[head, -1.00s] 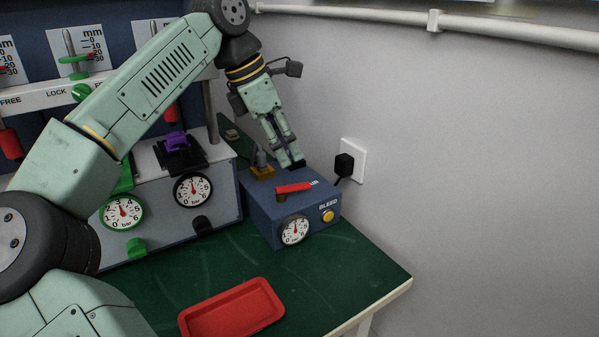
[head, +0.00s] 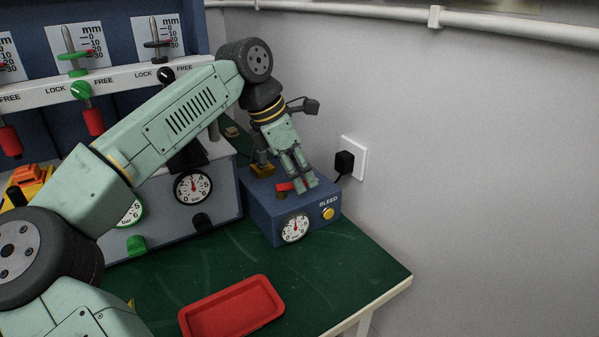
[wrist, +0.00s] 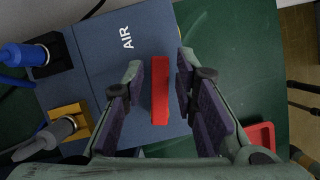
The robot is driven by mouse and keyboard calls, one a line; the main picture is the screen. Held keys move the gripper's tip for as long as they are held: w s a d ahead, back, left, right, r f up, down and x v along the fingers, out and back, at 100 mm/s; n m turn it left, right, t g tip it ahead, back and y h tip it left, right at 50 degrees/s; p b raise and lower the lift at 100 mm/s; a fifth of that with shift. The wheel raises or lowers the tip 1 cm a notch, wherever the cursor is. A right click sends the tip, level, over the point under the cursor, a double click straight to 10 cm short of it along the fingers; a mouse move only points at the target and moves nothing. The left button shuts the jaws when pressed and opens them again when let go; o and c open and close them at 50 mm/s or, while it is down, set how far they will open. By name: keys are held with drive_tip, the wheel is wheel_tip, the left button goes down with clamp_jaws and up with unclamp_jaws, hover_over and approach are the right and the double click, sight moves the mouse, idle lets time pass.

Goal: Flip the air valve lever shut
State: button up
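The red air valve lever (head: 284,187) lies across the top of the blue box (head: 262,207), near the front. In the head view its right part is hidden behind my gripper (head: 306,187). The wrist view shows the red lever (wrist: 160,90) between the two fingers of my gripper (wrist: 160,62), with a narrow gap on each side. The fingers are open and straddle the lever. The white AIR label (wrist: 126,37) is beside the lever in the wrist view. The box's front has a dial (head: 295,229) and a yellow BLEED button (head: 328,213).
A brass-based fitting (head: 262,168) stands behind the lever on the box. A blue connector (wrist: 25,55) shows in the wrist view. A black plug (head: 344,162) sits in the wall socket at the right. A red tray (head: 232,308) lies on the green table in front.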

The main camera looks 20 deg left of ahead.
clamp_jaws()
drive_tip(key=shift+w+a+f+n+y+b, duration=0.15)
drive_tip(key=shift+n+b, duration=0.1)
drive_tip(key=shift+n, duration=0.2)
drive_tip(key=shift+w+a+r+n+y+b, duration=0.1)
drive_tip(key=shift+n+y+b, duration=0.1)
drive_tip(key=shift+n, duration=0.25)
drive_tip(key=shift+w+a+n+t, duration=0.2)
drive_tip(key=shift+n+t, duration=0.2)
drive_tip(key=shift+n, duration=0.3)
drive_tip(key=shift+o, duration=1.4)
unclamp_jaws()
